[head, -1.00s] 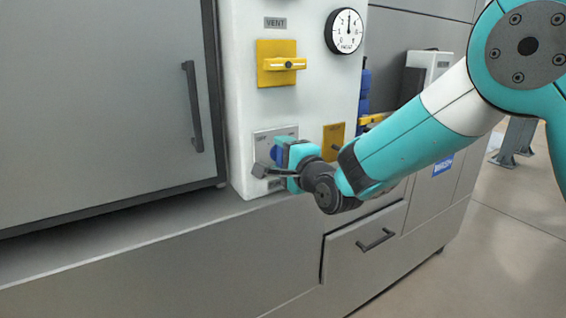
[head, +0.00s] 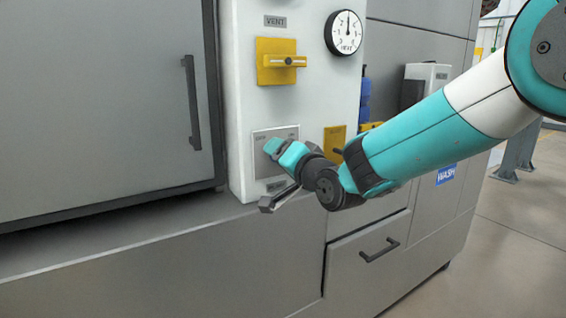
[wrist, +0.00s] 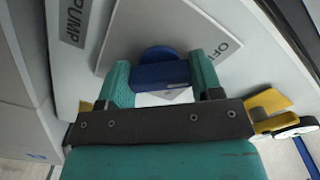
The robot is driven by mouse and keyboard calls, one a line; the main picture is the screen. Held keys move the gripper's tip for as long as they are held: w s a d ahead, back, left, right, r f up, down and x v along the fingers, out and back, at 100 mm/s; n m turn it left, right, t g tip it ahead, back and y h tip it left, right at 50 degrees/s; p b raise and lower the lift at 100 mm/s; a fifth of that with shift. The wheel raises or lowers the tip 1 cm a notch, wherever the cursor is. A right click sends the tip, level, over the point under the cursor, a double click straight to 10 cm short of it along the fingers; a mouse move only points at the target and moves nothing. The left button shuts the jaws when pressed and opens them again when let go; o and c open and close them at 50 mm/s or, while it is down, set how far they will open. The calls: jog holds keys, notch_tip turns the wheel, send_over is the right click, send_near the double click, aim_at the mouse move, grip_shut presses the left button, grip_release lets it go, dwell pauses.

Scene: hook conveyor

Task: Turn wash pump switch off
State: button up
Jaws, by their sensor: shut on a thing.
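The wash pump switch is a blue knob (wrist: 160,76) on a pale grey plate (head: 258,166) low on the white control panel. In the wrist view, OFF is printed on the plate to the right of the knob, and a PUMP label (wrist: 74,22) shows at upper left. My gripper (head: 277,150) is at the plate, with its teal fingers on either side of the knob's bar, shut on it. In the head view my gripper hides the knob. I cannot tell exactly which mark the knob points to.
Above the plate are a yellow VENT handle (head: 280,62) and a round gauge (head: 344,33). A yellow plate (head: 334,140) is close to the right of my gripper. A cabinet door with a dark handle (head: 192,102) stands left. A drawer (head: 366,255) is below.

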jog(key=shift+n, duration=0.4)
jog(key=o, duration=0.9)
jog(key=b+v, duration=0.1)
jog(key=v, duration=1.6)
jog(key=shift+s+d, duration=0.2)
